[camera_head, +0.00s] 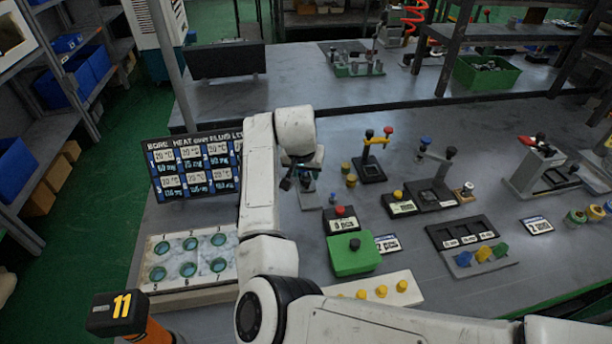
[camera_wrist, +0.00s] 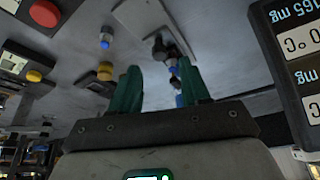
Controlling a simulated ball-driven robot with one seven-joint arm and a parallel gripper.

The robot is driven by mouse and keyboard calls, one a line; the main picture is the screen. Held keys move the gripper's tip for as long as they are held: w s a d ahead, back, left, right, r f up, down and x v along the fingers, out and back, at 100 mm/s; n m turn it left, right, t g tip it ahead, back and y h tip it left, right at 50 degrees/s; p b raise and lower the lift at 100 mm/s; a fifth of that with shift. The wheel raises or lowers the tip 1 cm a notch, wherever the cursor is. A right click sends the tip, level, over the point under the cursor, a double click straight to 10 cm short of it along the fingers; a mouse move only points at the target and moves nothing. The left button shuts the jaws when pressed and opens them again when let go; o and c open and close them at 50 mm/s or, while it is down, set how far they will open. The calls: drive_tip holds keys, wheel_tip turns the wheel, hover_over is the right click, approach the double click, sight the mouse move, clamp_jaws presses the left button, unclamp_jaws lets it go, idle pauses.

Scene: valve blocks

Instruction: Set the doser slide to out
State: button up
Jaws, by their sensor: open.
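My gripper (camera_head: 300,182) hangs above the bench, just right of the display board, with its jaws apart and empty. In the wrist view my gripper (camera_wrist: 162,88) shows two green fingers with a gap between them. Beyond that gap is a small grey-based fixture (camera_wrist: 172,40) with a dark knob and blue parts. In the head view a fixture (camera_head: 309,201) stands under my gripper, partly hidden by it. I cannot tell for sure whether this is the doser, nor how its slide is set. A small blue-topped post (camera_wrist: 105,40) stands beside it, apart from my fingers.
The display board (camera_head: 165,196) stands close left of my arm. A white plate with several green-ringed wells (camera_head: 217,290) lies in front of it. Right are a red button box (camera_head: 342,226), a green box (camera_head: 352,263), and a yellow-handled valve stand (camera_head: 370,172).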

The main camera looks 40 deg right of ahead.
sight(307, 180)
drive_tip(key=shift+x, duration=2.15)
clamp_jaws()
